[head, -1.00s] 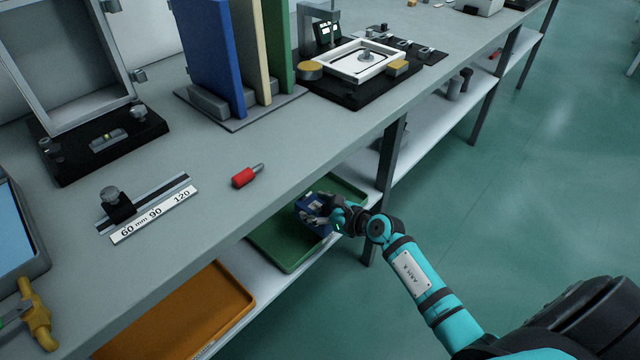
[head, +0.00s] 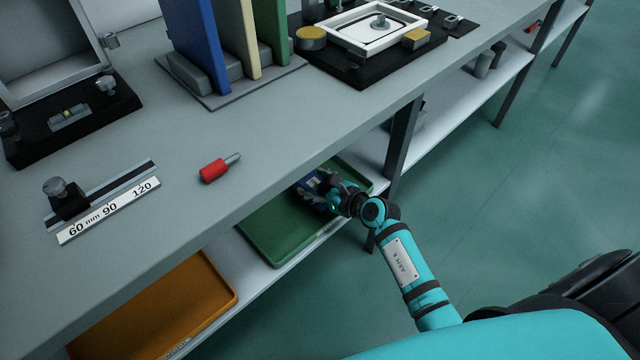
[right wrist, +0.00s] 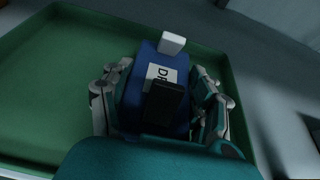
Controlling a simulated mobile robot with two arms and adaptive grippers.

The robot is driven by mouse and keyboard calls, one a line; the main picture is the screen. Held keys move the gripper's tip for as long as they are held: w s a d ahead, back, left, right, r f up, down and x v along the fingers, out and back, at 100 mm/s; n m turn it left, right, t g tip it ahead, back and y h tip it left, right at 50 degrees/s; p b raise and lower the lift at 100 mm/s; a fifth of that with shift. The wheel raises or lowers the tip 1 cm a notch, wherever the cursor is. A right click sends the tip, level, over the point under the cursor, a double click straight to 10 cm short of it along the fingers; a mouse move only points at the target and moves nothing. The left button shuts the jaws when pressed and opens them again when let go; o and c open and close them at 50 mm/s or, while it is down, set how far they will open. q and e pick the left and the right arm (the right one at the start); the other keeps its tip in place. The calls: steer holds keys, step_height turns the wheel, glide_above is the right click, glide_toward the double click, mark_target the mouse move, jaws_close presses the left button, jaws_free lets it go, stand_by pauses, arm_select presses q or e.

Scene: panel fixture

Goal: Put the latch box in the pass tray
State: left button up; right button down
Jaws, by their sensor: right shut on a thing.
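The latch box (head: 312,190) is a small blue box, partly covered by my right gripper in the head view. In the right wrist view the blue box (right wrist: 151,83) shows a white label starting with "D", a white block on its far end and a dark part on top. My right gripper (head: 328,186) is shut on it, one finger on each side. The box is over the far right part of the green tray (head: 278,233), on the shelf under the bench; I cannot tell whether it touches the tray floor. No tray label is readable. My left gripper is out of view.
An orange tray (head: 160,310) stands on the same shelf, to the left. The bench top edge overhangs the shelf, and a dark bench leg (head: 402,140) stands just right of the green tray. A red-handled tool (head: 214,171) lies on the bench. The green tray's left part is empty.

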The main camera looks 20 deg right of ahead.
steer(key=shift+a+r, duration=0.15)
steer(key=shift+r, duration=0.1)
steer(key=shift+f, duration=0.15)
steer(key=shift+c, duration=1.6)
jaws_free()
steer(key=shift+s+f, duration=0.1)
